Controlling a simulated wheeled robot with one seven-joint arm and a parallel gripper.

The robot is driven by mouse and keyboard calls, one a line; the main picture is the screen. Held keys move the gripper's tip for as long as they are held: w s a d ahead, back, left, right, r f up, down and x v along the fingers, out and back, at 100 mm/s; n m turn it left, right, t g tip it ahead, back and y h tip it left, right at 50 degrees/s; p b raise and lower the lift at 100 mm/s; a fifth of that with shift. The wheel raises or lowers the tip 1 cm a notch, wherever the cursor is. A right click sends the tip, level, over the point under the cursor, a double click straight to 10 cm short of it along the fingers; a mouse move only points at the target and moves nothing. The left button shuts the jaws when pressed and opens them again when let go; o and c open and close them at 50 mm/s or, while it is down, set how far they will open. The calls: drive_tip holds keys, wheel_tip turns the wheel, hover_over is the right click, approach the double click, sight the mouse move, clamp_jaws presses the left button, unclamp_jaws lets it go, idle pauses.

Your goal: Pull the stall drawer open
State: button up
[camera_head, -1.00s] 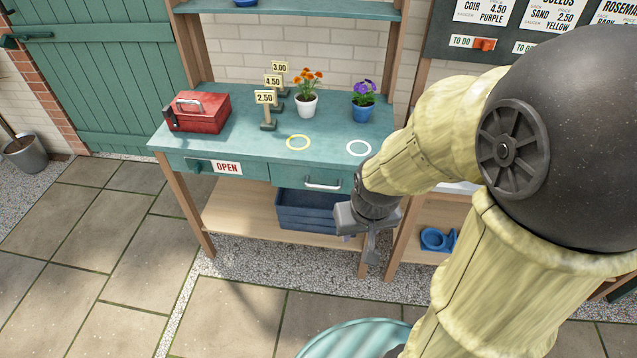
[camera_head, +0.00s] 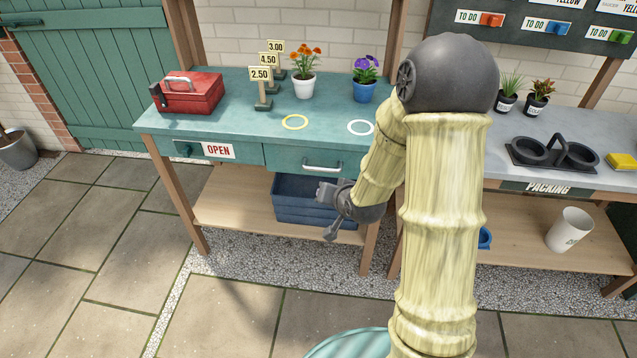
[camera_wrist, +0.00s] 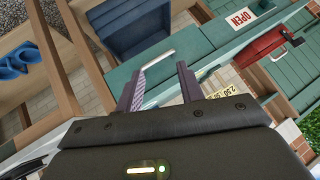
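The stall drawer (camera_head: 290,158) is a teal front under the right part of the stall counter, with a pale metal bar handle (camera_head: 322,167). It looks closed, flush with the stall front. In the wrist view the handle (camera_wrist: 154,66) lies just beyond my fingertips, and the drawer front (camera_wrist: 172,82) shows around them. My gripper (camera_head: 329,212) is in front of and below the handle, apart from it. Its two fingers (camera_wrist: 158,82) are spread with nothing between them but the view of the drawer.
A blue crate (camera_head: 300,205) stands on the shelf below the drawer. On the teal counter (camera_head: 225,130) are a red toolbox (camera_head: 190,93), price signs (camera_head: 263,88), an orange-flowered pot (camera_head: 303,87) and a purple-flowered pot (camera_head: 364,90). The packing bench (camera_head: 590,178) stands to the right.

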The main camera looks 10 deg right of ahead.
sight(319, 169)
drive_tip(key=w+d+f+m+t+b, duration=0.1)
drive_tip(key=w+f+m+t+b, duration=0.2)
drive_tip(key=f+m+t+b, duration=0.2)
drive_tip(key=w+d+f+m+t+b, duration=0.1)
drive_tip(key=f+m+t+b, duration=0.4)
drive_tip(key=f, duration=0.5)
drive_tip(key=w+m+b, duration=0.1)
drive_tip(key=m+b, duration=0.1)
drive_tip(key=b, duration=0.1)
drive_tip(key=shift+w+d+f+t, duration=0.25)
drive_tip(key=shift+w+t, duration=0.05)
drive_tip(key=shift+w, duration=0.1)
drive_tip(key=b+x, duration=0.1)
drive_tip(key=x, duration=1.6)
drive_tip(key=shift+w+f, duration=0.1)
drive_tip(key=shift+w, duration=0.2)
clamp_jaws()
